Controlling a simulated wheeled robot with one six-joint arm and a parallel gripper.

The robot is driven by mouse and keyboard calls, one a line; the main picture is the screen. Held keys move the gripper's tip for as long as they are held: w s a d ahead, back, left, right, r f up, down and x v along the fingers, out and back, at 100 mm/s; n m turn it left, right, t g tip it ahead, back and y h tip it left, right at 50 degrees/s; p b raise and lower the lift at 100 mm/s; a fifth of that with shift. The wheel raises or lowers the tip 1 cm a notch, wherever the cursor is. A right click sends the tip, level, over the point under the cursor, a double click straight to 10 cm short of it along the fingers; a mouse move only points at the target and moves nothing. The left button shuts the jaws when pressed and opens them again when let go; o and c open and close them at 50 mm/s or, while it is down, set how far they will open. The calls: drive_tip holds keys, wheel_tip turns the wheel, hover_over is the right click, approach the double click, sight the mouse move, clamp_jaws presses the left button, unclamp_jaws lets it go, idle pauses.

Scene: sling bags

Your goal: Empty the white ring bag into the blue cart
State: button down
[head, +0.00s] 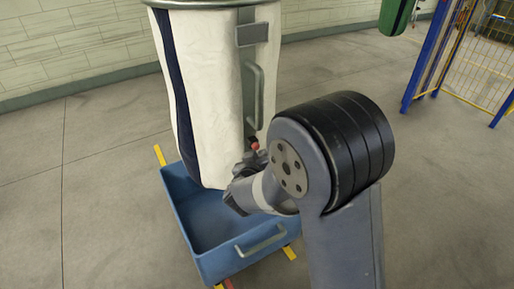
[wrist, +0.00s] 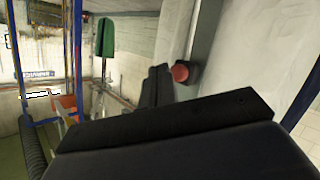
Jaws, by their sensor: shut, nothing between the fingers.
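The white ring bag (head: 205,90) hangs upright over the blue cart (head: 197,238), with a metal ring at its top edge and a dark stripe down its left side. A grey bar handle (head: 257,100) runs down its right side. A small red knob (head: 254,146) sits low on that side; it also shows in the wrist view (wrist: 181,73). My gripper (head: 240,180) is shut and empty, just beside the bag's lower right, below the knob. In the wrist view, my gripper (wrist: 158,88) is close to the knob. Whether it touches the bag is hard to tell. The cart's visible floor looks empty.
Yellow marks (head: 159,155) lie on the floor around the cart. A blue post and yellow mesh fence (head: 478,65) stand at the right, near a hanging green bag (head: 396,14). A pale block wall (head: 60,45) is behind. The floor left of the cart is clear.

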drive_tip(key=shift+w, duration=0.1)
drive_tip(key=shift+w+a+p, duration=0.2)
drive_tip(key=shift+w+p, duration=0.05)
drive_tip(key=shift+p, duration=0.1)
drive_tip(key=shift+w+a+p, duration=0.35)
drive_tip(key=shift+w, duration=0.1)
idle(0.7)
drive_tip(key=shift+s+d, duration=0.1)
drive_tip(key=shift+s, duration=0.05)
drive_tip(key=shift+s+d, duration=0.45)
drive_tip(key=shift+s, duration=0.2)
drive_tip(key=s+d, duration=0.2)
drive_tip(key=s, duration=0.2)
drive_tip(key=shift+s+d, duration=0.1)
drive_tip(key=shift+d, duration=0.3)
idle(0.4)
